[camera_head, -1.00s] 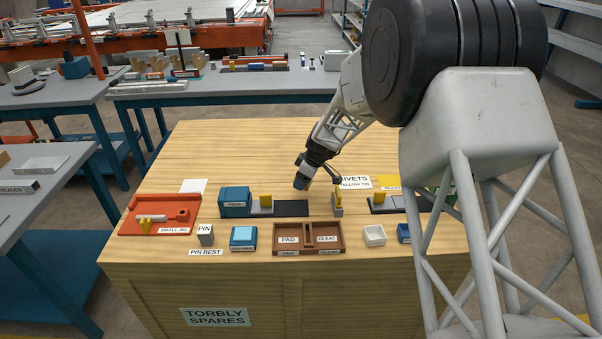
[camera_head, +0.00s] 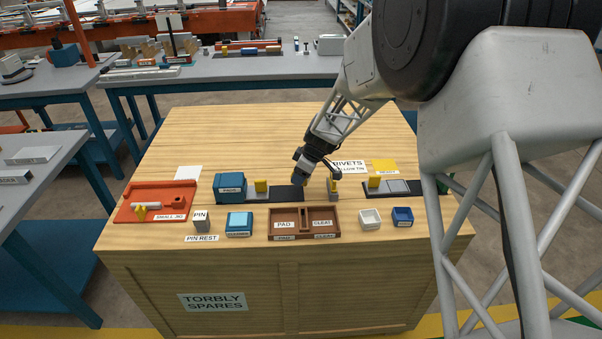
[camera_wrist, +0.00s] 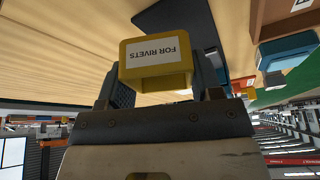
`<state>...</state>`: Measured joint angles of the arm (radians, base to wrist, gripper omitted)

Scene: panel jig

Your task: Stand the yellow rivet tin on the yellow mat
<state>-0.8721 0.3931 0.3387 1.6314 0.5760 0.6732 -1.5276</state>
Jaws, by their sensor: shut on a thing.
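The yellow rivet tin (camera_wrist: 154,78) is in the wrist view, with a white label reading FOR RIVETS. My gripper (camera_head: 299,181) is shut on it, one dark finger on each side. The yellow mat (camera_head: 384,166) lies flat at the back right of the bench, to the right of my gripper.
A second fixture (camera_head: 395,186) lies in front of the mat. A blue block (camera_head: 229,186) is to the left. The back of the bench is clear.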

